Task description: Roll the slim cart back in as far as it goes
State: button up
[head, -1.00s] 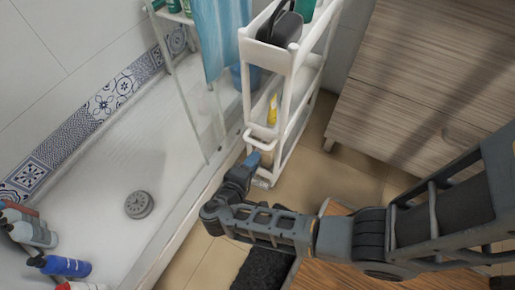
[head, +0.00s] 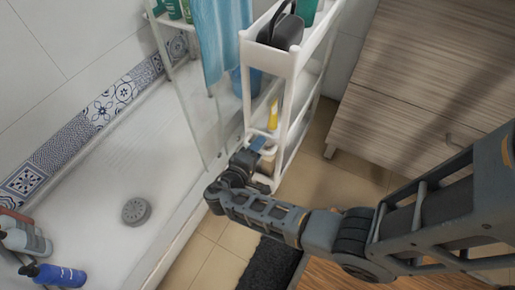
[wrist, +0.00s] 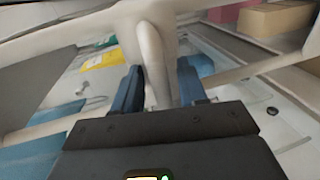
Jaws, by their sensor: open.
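The slim white cart (head: 268,62) stands between the shower screen and the wooden cabinet, its narrow end facing me. My gripper (head: 257,147) is at the lower part of this end, beside the cart's front handle area, which it partly hides. In the wrist view a white bar of the cart (wrist: 154,60) stands between the two blue fingers of my gripper (wrist: 160,82). The jaws are open around the bar, and I cannot tell whether either finger touches it. A yellow bottle (head: 273,115) sits on a cart shelf, and a dark bag-like container (head: 281,28) is on top.
The shower tray (head: 105,175) and its glass edge lie left of the cart. The wooden cabinet (head: 405,85) is on the right, with bare tiled floor (head: 320,170) between. A blue towel (head: 222,40) hangs close by the cart's left side. A dark mat (head: 268,262) lies below my arm.

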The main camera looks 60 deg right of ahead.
grip_shut()
dwell(0.3)
dwell(0.3)
